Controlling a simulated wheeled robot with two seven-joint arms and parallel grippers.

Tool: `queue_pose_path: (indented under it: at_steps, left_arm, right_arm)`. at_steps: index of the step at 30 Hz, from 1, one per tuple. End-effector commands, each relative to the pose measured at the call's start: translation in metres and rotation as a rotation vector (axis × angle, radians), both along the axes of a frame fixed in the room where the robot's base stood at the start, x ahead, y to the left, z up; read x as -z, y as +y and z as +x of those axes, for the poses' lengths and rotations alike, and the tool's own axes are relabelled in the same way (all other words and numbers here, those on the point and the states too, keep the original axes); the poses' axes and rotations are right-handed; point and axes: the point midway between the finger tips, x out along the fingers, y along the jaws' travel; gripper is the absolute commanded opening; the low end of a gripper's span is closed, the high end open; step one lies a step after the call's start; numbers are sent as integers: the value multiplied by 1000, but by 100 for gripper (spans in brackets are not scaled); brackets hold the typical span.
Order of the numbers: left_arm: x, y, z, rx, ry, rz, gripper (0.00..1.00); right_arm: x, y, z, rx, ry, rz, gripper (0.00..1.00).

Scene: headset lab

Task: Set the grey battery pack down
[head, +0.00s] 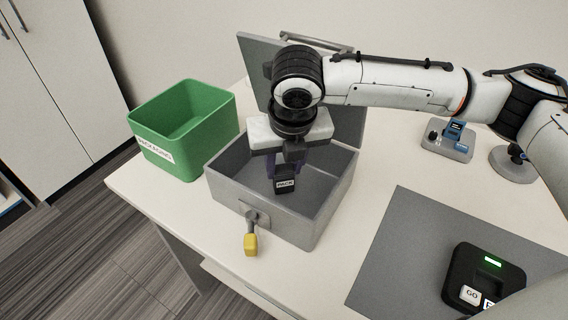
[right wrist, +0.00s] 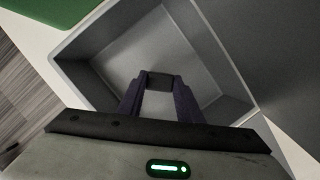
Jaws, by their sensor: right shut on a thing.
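My right gripper (head: 284,172) reaches down over an open grey box (head: 330,207). It is shut on the grey battery pack (head: 285,185), a small dark block with a white "PACK" label. The pack also shows between the fingertips in the right wrist view (right wrist: 160,82), with the inside of the box (right wrist: 205,75) around and below it. The pack hangs upright within the box's outline. I cannot tell whether it touches the floor of the box. My left gripper is not in view.
A green bin (head: 185,128) stands to the left. A grey mat (head: 420,240) with a black "GO" device (head: 485,280) lies right. A small blue-topped device (head: 447,142) stands behind.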

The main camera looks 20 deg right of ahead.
Motion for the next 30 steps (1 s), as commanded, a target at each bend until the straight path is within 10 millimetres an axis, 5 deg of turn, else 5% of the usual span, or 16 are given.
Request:
queue_pose_path:
  at_steps: [8,9,12,23,30]
  left_arm:
    - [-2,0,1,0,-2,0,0]
    - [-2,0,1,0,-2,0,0]
    - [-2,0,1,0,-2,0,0]
    - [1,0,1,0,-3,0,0]
    - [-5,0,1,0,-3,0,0]
  right_arm:
    - [1,0,0,0,1,0,10]
    - [2,0,0,0,2,0,34]
    - [2,0,0,0,1,0,51]
    - [-1,0,0,-1,-2,0,51]
    - [-40,2,-11,-1,-4,2,51]
